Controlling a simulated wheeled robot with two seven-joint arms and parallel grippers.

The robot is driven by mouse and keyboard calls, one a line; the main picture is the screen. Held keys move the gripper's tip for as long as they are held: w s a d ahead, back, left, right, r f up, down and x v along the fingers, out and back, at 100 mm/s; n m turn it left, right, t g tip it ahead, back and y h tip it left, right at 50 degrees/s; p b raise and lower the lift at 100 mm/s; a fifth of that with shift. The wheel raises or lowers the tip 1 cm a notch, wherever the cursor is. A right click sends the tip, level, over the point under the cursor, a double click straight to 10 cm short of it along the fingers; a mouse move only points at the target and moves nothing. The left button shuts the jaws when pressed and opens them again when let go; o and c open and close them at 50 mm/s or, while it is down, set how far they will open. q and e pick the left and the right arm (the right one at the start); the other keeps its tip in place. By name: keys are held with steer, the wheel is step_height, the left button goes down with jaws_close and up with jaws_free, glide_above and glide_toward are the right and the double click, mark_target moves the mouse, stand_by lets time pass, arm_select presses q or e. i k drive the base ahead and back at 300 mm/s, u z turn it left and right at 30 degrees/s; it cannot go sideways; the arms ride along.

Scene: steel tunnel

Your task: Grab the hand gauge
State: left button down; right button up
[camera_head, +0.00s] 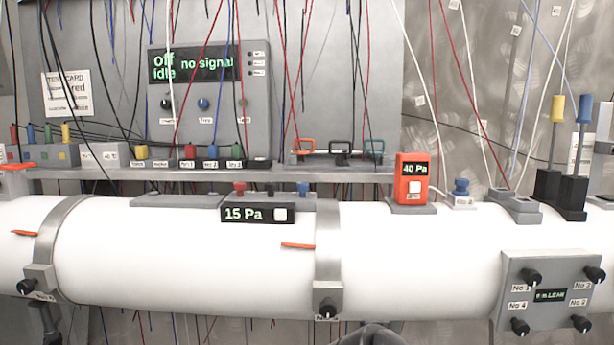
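A red-orange handheld box reading "40 Pa" (412,180) stands upright on a grey base on top of the white pipe, right of centre. It has a white square button below its dark display and appears to be the hand gauge. A black gauge reading "15 Pa" (257,213) is mounted on the pipe, left of the red-orange one. Neither of my grippers can be made out. A dark rounded shape at the bottom edge is cut off, and I cannot tell what it is.
The white pipe (190,255) spans the view. A blue-topped fitting (461,190) stands just right of the red-orange gauge, with tall yellow and blue plugs (585,110) farther right. A knob panel (552,292) is at lower right. Wires hang behind, across the shelf (340,174).

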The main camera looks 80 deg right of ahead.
mark_target(409, 167)
steer(key=z, duration=2.5)
